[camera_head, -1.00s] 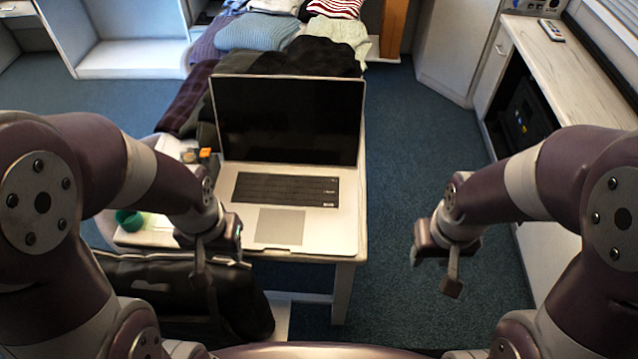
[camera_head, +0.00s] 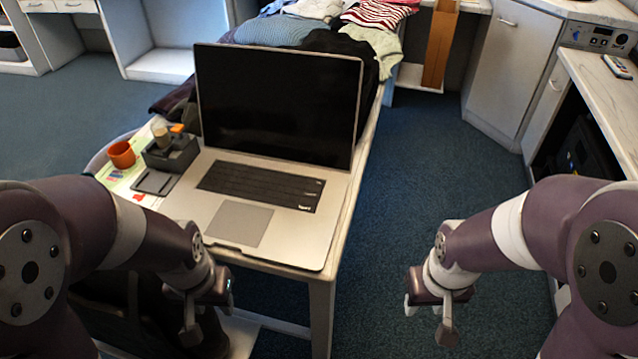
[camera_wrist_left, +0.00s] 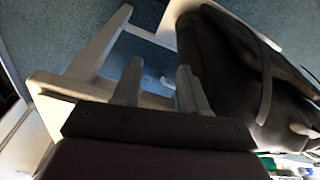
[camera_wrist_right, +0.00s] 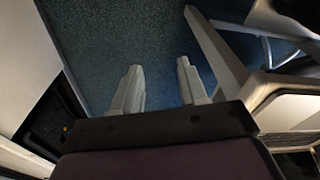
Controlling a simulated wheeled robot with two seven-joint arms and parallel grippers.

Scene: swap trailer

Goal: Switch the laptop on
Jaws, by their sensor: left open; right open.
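The laptop (camera_head: 265,190) stands open on a white table in the head view, its black screen (camera_head: 278,105) dark and facing me. Its keyboard (camera_head: 260,184) and touchpad (camera_head: 240,223) are uncovered. My left gripper (camera_head: 195,325) is open and empty, low in front of the table's near edge and apart from the laptop. In the left wrist view its two fingers (camera_wrist_left: 158,85) are spread. My right gripper (camera_head: 428,318) is open and empty over the floor, right of the table. Its spread fingers (camera_wrist_right: 160,85) also show in the right wrist view.
An orange cup (camera_head: 121,154), a dark grey organiser (camera_head: 171,151) and a flat dark pad (camera_head: 155,182) lie left of the laptop. Folded clothes (camera_head: 290,32) lie behind the screen. A counter (camera_head: 600,85) with a remote (camera_head: 617,67) runs along the right. Blue carpet (camera_head: 430,160) is clear between.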

